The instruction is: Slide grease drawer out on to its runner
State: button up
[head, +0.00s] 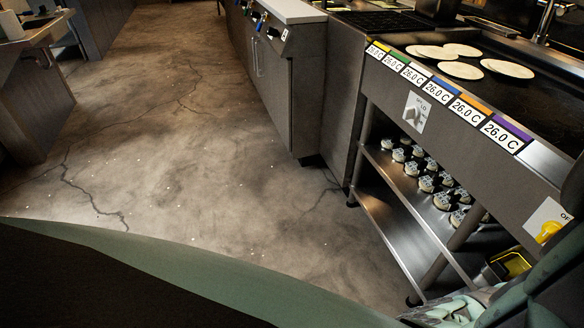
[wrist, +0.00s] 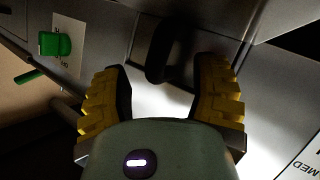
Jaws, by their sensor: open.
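In the wrist view, my gripper (wrist: 163,95) is open, with yellow ribbed fingers and dark inner pads, and nothing is between its pads. A dark upright handle (wrist: 172,50) on a grey metal front lies just beyond the fingertips, roughly between them in the picture. I cannot tell whether a finger touches it. It looks like the grease drawer's handle, but the drawer's outline is unclear in the shadow. In the head view, the drawer is not clearly visible; my arm covers the lower right.
A green knob (wrist: 55,44) sits left of the handle. The griddle (head: 560,103) holds several tortillas and has temperature labels along its front. A lower shelf (head: 400,195) carries rows of small pots. A yellow knob (head: 548,231) is at right. The floor (head: 200,150) is clear.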

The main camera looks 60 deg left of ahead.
jog(key=shift+w+d+f, duration=0.25)
jog(key=shift+w+d, duration=0.15)
jog(key=shift+d, duration=0.1)
jog(key=shift+c, duration=0.2)
jog(key=shift+a, duration=0.1)
grip_shut()
dwell(0.6)
